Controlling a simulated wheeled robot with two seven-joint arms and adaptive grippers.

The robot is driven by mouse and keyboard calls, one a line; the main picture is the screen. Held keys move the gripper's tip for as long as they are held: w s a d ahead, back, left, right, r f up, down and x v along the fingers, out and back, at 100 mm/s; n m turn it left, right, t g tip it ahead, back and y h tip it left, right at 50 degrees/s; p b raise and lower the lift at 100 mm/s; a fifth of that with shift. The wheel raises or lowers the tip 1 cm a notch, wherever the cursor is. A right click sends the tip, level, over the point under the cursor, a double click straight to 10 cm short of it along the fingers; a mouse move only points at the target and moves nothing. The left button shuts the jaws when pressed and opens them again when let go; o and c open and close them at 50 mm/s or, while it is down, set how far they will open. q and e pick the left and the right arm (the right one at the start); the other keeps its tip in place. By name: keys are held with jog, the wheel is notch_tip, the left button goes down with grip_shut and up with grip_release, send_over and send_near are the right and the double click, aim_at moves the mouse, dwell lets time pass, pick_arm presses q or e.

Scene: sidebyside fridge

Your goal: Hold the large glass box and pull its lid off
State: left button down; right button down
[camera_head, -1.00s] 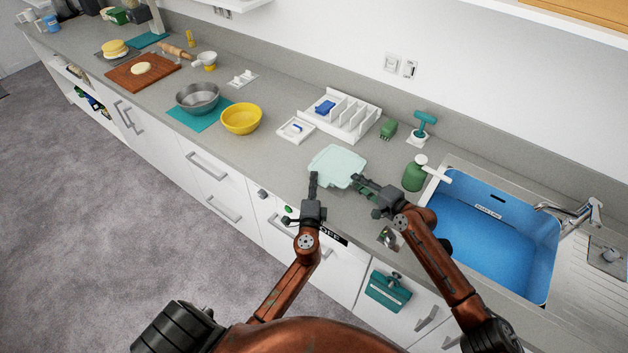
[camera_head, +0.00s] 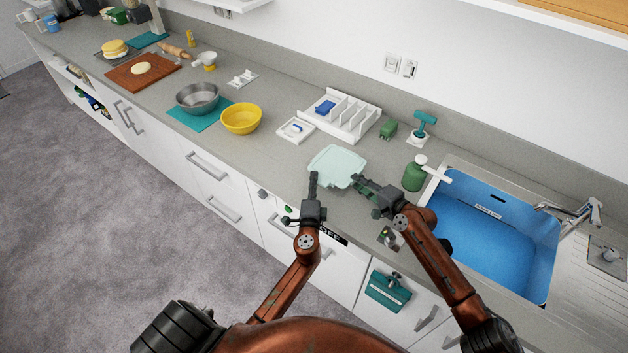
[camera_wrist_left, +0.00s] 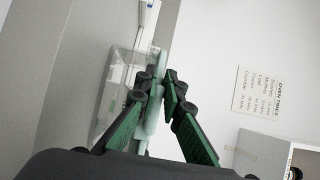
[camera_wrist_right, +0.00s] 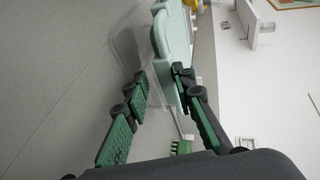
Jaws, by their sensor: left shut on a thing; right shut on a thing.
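The large glass box (camera_wrist_right: 150,50) is clear, with a pale green lid (camera_head: 337,166) on it, on the counter in front of the white rack. In the left wrist view the lid (camera_wrist_left: 154,108) is seen edge-on beside the clear box wall (camera_wrist_left: 114,90). My left gripper (camera_head: 314,176) is at the lid's near left edge, shut on the lid (camera_wrist_left: 156,88). My right gripper (camera_head: 358,181) is at the box's near right corner. Its fingers (camera_wrist_right: 162,86) stand well apart with the clear box between them, one finger close to the lid. The exact contact is hard to see.
A green soap bottle (camera_head: 414,174) and the blue sink (camera_head: 485,245) are right of the box. A yellow bowl (camera_head: 241,119) is to the left.

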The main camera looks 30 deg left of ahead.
jog(key=shift+d+f, duration=0.1)
jog(key=shift+f, duration=0.15)
jog(key=c, duration=2)
grip_release()
jog(key=o, duration=0.5)
jog(key=shift+r, duration=0.1)
jog(key=shift+c, duration=0.2)
jog(key=v, duration=1.2)
